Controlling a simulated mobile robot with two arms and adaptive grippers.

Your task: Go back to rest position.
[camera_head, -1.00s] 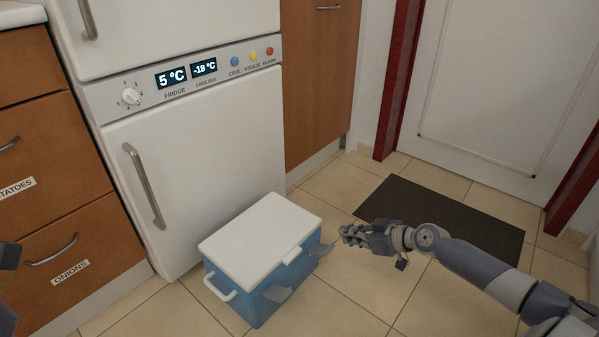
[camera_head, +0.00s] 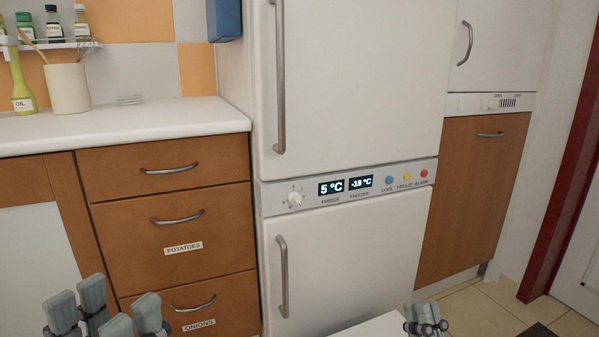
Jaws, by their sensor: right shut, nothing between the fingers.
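My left gripper (camera_head: 105,315) is at the bottom left, in front of the onions drawer, with its grey fingers pointing up and spread apart. Nothing shows between them. My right gripper (camera_head: 425,325) is at the bottom edge, right of centre, shut and empty. It is in front of the lower fridge area, beside the white lid of the cool box (camera_head: 372,326). Both arms are mostly cut off by the bottom edge.
The fridge-freezer (camera_head: 350,90) stands in the middle with its doors shut. Brown drawers (camera_head: 165,225) on the left are shut under a white counter (camera_head: 120,125). A wooden cabinet (camera_head: 470,195) is at the right. Tiled floor (camera_head: 480,312) shows at the lower right.

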